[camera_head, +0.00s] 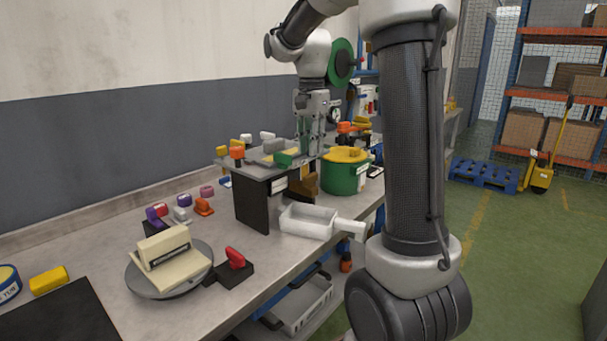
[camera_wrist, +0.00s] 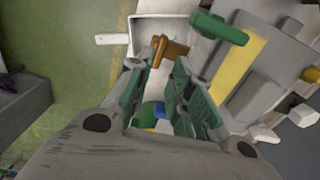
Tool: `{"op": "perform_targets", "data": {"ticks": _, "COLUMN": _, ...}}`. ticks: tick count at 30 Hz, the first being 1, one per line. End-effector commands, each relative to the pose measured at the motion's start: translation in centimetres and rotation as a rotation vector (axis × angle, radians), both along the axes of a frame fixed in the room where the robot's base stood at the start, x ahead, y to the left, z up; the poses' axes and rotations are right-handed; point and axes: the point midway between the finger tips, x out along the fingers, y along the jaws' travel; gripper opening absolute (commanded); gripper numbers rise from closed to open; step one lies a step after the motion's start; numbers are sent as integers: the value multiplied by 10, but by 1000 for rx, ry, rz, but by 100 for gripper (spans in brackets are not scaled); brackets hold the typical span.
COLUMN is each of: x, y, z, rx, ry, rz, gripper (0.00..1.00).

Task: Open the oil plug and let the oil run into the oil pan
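A white tray with a handle, which looks like the oil pan (camera_head: 308,221), stands on the bench beside a raised dark stand. It also shows in the wrist view (camera_wrist: 144,24). A brown part, perhaps the oil plug (camera_wrist: 172,48), appears in front of the pan in the wrist view. A brown shape at the stand's edge (camera_head: 303,185) looks like the same part. My gripper (camera_wrist: 158,66) points at it with its fingers apart. The part's lower end is near the fingertips; I cannot tell whether they touch. The head view shows my gripper (camera_head: 309,148) above the stand. No oil is visible.
A green drum with a yellow top (camera_head: 343,178) stands right of the stand. A green bar (camera_wrist: 220,28) lies close to my right finger. Nearer on the bench are a round plate with a cream block (camera_head: 170,262) and a red switch (camera_head: 235,257).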

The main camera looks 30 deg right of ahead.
Motion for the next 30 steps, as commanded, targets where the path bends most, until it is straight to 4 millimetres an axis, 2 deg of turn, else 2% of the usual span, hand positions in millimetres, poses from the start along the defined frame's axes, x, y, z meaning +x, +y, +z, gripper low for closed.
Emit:
{"op": "perform_targets", "data": {"ticks": 5, "x": -1, "y": 0, "z": -13, "rx": 0, "ry": 4, "rz": -38, "gripper": 21}}
{"op": "perform_targets", "data": {"ticks": 12, "x": -2, "y": 1, "z": -53, "rx": 1, "ry": 4, "rz": -35, "gripper": 21}}
{"op": "perform_targets", "data": {"ticks": 16, "x": -1, "y": 1, "z": -69, "rx": 1, "ry": 3, "rz": -34, "gripper": 21}}
{"op": "perform_targets", "data": {"ticks": 21, "x": -1, "y": 1, "z": -78, "rx": 1, "ry": 0, "rz": -33, "gripper": 21}}
{"op": "perform_targets", "data": {"ticks": 27, "x": -1, "y": 1, "z": -78, "rx": 1, "ry": 0, "rz": -33, "gripper": 21}}
{"op": "perform_targets", "data": {"ticks": 30, "x": -1, "y": 1, "z": -78, "rx": 1, "ry": 0, "rz": -33, "gripper": 5}}
